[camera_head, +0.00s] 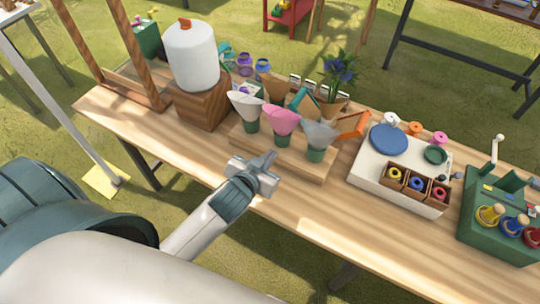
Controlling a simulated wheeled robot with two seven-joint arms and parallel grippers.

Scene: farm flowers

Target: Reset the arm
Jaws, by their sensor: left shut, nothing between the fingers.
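My left gripper (264,165) is above the front edge of the wooden table, just in front of the wooden stand with the cones. Its fingers are shut and hold nothing. My left arm (212,220) reaches in from the lower left. My right gripper does not show.
Bare tabletop lies along the front.

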